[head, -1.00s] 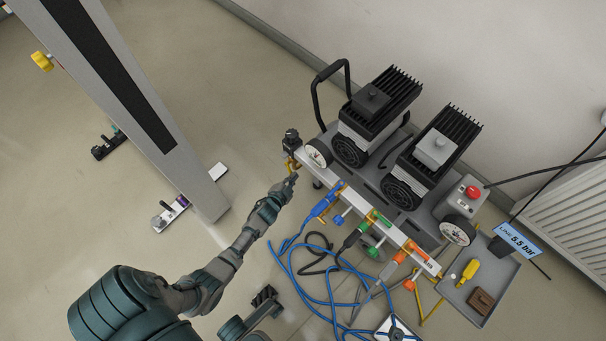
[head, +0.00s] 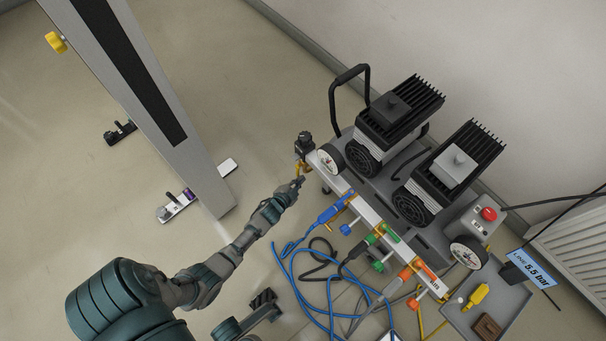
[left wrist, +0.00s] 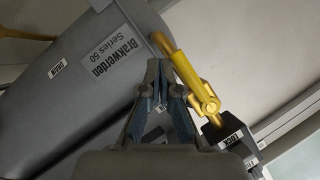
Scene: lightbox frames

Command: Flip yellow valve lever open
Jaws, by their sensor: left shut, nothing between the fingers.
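The yellow valve lever (left wrist: 188,76) shows large in the left wrist view, slanting from upper left to lower right beside my shut fingers. It joins a brass-coloured fitting near its lower right end. In the head view the small yellow valve part (head: 301,168) is at the left end of the compressor's rail. My left gripper (head: 299,181) is shut and empty, just below that part. In the left wrist view its fingertips (left wrist: 160,64) lie just left of the lever. I cannot tell whether they touch it.
The compressor (head: 390,175) has a grey tank and two black motors. Blue, green and orange fittings line its front rail (head: 370,215). Blue hoses (head: 318,290) lie on the floor below. A tray (head: 462,325) is at lower right; a grey post (head: 165,125) stands at left.

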